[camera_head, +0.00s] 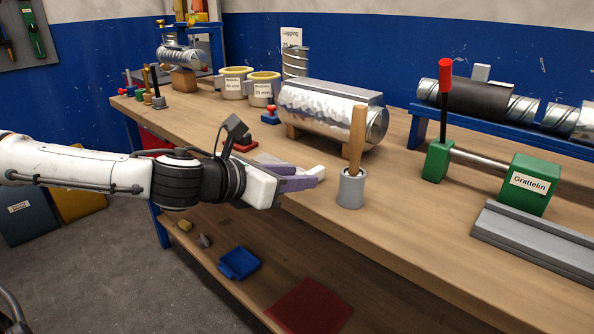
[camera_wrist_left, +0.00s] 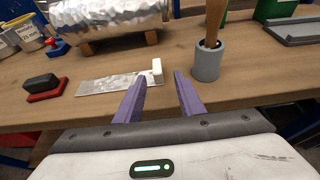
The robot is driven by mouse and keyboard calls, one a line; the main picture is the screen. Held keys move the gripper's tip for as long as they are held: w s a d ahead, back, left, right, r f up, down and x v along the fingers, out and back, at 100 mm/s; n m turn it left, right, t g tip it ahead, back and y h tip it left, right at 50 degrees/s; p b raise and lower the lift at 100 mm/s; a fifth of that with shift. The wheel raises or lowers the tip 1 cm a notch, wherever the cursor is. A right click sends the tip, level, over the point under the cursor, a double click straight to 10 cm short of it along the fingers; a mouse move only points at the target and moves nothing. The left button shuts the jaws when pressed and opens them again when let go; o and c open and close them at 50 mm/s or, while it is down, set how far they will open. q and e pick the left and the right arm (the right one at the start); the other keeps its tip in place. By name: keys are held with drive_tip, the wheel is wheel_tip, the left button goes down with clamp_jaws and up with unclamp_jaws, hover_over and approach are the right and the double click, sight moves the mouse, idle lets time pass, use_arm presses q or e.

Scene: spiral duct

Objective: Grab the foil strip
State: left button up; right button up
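The foil strip (camera_wrist_left: 112,84) is a flat, silvery, crinkled piece lying on the bench in the left wrist view. A small white block (camera_wrist_left: 157,70) stands at its right end. In the head view the strip (camera_head: 267,158) is partly hidden behind my left gripper. My right gripper is not in view.
A grey cup with a wooden handle (camera_head: 351,188) stands just right of my left gripper. A foil-wrapped duct (camera_head: 325,110) rests on wooden supports behind. A black-and-red block (camera_wrist_left: 45,87) lies left of the strip. A green-ended fixture (camera_head: 528,184) is farther right.

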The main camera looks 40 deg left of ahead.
sight(312, 171)
use_arm(q)
drive_tip(key=shift+p+x, duration=0.3)
drive_tip(key=shift+x, duration=0.6)
drive_tip(key=shift+w, duration=0.5)
drive_tip(key=shift+p+x, duration=0.4)
drive_tip(key=shift+x, duration=1.8)
drive_tip(key=shift+w+a+r, duration=0.1)
drive_tip(key=shift+a+r, duration=0.05)
drive_tip(key=shift+r, duration=0.05)
clamp_jaws()
